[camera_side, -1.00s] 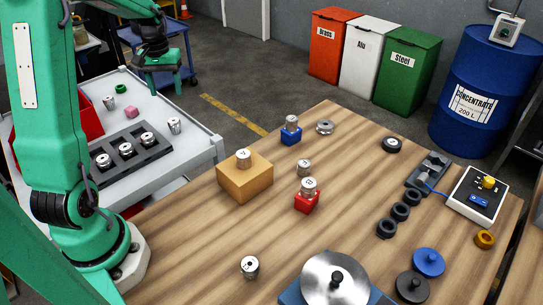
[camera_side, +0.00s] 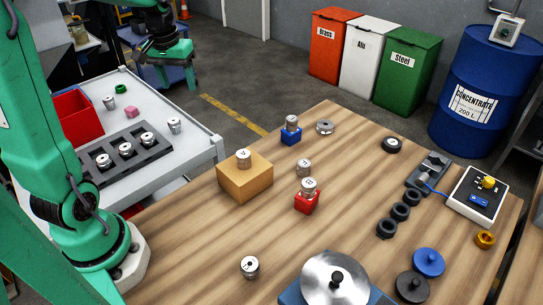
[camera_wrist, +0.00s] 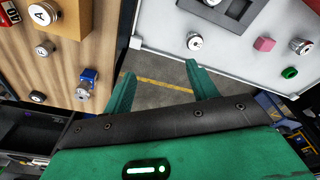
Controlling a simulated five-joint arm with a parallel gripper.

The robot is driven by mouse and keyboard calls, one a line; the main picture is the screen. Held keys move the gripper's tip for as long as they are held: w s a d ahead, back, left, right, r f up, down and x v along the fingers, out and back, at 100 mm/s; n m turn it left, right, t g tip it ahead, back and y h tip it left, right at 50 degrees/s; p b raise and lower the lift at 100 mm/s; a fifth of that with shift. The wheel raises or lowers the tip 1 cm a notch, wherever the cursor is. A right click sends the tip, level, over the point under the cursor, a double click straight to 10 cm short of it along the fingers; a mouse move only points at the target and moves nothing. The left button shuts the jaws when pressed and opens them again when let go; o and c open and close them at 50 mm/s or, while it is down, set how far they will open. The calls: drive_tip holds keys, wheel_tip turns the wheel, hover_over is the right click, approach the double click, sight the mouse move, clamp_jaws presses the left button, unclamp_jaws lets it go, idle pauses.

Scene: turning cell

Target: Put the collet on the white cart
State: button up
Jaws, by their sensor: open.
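Several similar silver cylinders with marked tops are in the side view; I cannot tell which is the collet. One stands on a wooden block (camera_side: 244,158), one on a blue block (camera_side: 291,122), one on a red block (camera_side: 308,186). Two stand on the bare table, one near the middle (camera_side: 304,168) and one at the front (camera_side: 250,267). The white cart (camera_side: 203,137) at left holds others, three of them in a dark tray (camera_side: 170,152). My gripper (camera_side: 178,78) is open and empty, raised beyond the cart; its fingers (camera_wrist: 158,72) show floor between them.
The cart also carries a red bin (camera_side: 78,120), a pink cube (camera_side: 131,112) and a green ring (camera_side: 121,89). Black rings (camera_side: 400,211), a control box (camera_side: 478,195) and a round metal plate (camera_side: 335,280) occupy the table's right and front. A floor gap separates cart and table.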

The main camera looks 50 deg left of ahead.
drive_tip(key=s+d+r+m+t, duration=0.1)
drive_tip(key=s+d+m+t, duration=0.1)
drive_tip(key=s+d, duration=0.4)
drive_tip(key=s+d+r+m+t, duration=0.2)
drive_tip(key=s+d+m, duration=0.2)
drive_tip(key=d, duration=0.8)
drive_tip(key=shift+s+d+r+m+h, duration=0.3)
drive_tip(key=shift+s+h, duration=0.1)
drive_tip(key=shift+s, duration=0.45)
